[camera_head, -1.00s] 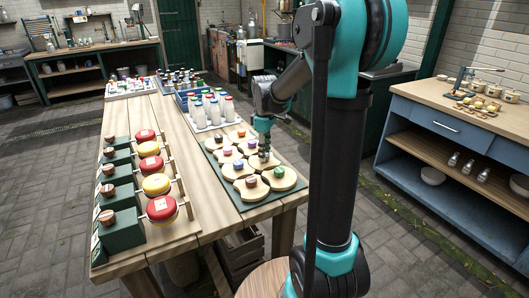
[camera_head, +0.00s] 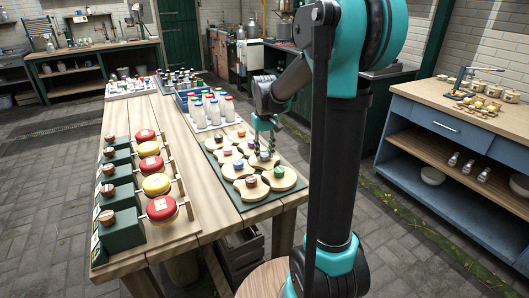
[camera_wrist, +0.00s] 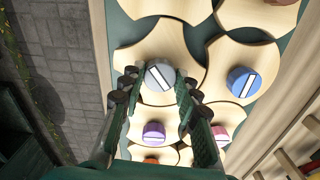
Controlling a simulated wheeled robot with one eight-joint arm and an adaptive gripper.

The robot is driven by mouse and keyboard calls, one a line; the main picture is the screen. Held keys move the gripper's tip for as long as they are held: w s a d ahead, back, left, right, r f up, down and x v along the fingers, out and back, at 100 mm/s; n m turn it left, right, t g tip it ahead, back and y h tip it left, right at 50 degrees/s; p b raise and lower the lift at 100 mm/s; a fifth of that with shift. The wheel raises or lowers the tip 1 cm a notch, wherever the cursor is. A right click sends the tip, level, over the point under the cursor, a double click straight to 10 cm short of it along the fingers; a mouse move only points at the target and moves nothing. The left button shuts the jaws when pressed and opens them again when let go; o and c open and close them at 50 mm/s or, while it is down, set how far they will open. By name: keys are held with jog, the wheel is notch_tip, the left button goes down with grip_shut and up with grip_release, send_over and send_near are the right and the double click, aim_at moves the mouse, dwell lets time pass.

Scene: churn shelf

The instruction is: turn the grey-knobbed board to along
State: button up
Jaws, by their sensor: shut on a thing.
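The grey-knobbed board (camera_wrist: 165,44) is a pale wooden piece with curved-in sides, lying among similar boards on a green panel. Its round grey knob (camera_wrist: 160,76) carries a white stripe, which slants down to the right in the wrist view. My gripper (camera_wrist: 157,82) is shut on this knob, one finger on each side. In the head view my gripper (camera_head: 265,154) points down onto the board at the panel's right side, and its fingers mostly hide the knob there.
Neighbouring boards carry a blue knob (camera_wrist: 241,81), a purple knob (camera_wrist: 154,132) and a pink knob (camera_wrist: 220,135), close around. White-bodied bottles (camera_head: 212,110) stand behind the panel. Red and yellow round pieces (camera_head: 151,166) line the table's left side. Open floor lies beyond the right edge.

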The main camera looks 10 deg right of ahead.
aim_at(264, 154)
jog(key=m, duration=0.3)
jog(key=shift+m, duration=2.2)
jog(key=o, duration=1.2)
jog(key=shift+c, duration=0.2)
jog(key=shift+r, duration=0.1)
notch_tip(264, 154, up, 12)
jog(key=shift+s, duration=0.1)
